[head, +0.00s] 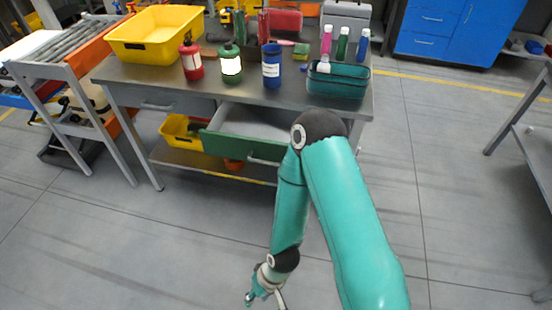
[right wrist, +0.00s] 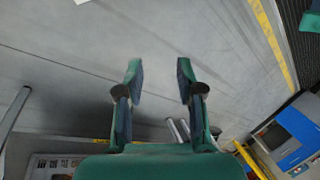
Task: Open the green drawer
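The green drawer (head: 238,147) under the workbench's top is pulled out, with its green front well forward of the bench and its grey inside showing. A light bar handle (head: 262,160) is on its front, partly behind my right arm. My right gripper (head: 264,297) is low at the bottom edge of the head view, well in front of the drawer and apart from it. In the right wrist view, my right gripper (right wrist: 159,70) has its two fingers spread with nothing between them, above grey floor. My left gripper is not in view.
The workbench (head: 290,94) carries a yellow bin (head: 155,34), red, green and blue canisters, several bottles and a teal basket (head: 338,82). A closed grey drawer (head: 165,105) is left of the green one. The floor in front is clear. Another table stands at right.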

